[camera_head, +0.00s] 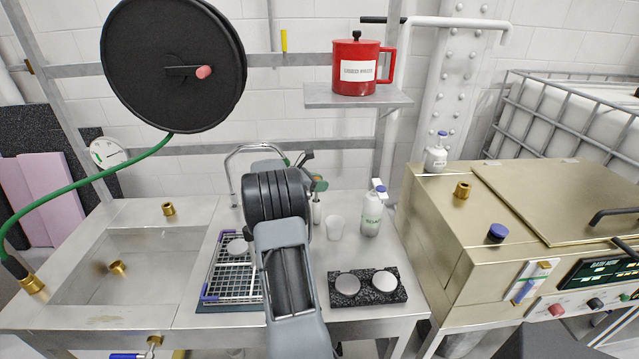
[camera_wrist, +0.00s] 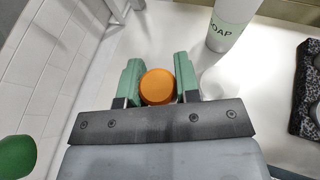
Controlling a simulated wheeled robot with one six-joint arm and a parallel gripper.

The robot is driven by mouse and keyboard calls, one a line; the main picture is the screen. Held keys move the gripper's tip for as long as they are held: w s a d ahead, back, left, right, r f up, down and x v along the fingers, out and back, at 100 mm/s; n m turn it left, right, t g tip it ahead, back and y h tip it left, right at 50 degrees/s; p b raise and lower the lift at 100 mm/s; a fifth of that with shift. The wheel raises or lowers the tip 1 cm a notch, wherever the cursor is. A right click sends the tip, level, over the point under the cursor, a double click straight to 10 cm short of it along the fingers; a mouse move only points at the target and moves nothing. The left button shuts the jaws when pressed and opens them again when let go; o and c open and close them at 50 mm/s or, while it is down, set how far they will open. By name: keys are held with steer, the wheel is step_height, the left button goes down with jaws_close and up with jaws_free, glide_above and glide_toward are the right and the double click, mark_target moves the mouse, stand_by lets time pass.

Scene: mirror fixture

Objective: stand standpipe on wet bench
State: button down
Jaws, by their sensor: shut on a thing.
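The wet bench (camera_head: 186,232) is a steel top with a sunken basin on its left side. My gripper (camera_wrist: 158,66) points away over its rear middle, with green fingers on either side of a round orange-topped piece (camera_wrist: 157,86), which I take to be the standpipe. The fingers are closed on it. The wrist view looks onto its top, so its length and foot are hidden. In the head view my arm covers most of the grip, and I cannot tell whether the piece touches the bench.
A soap bottle (camera_head: 371,214) and a clear cup (camera_head: 335,228) stand just right of my gripper. A black speckled block (camera_head: 368,296) with two discs lies in front. A wire rack (camera_head: 228,280) lies left of my arm. A tap (camera_head: 236,165) rises behind.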

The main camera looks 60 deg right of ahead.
steer(key=c, duration=1.3)
jaws_free()
steer(key=shift+f, duration=0.15)
steer(key=o, duration=0.5)
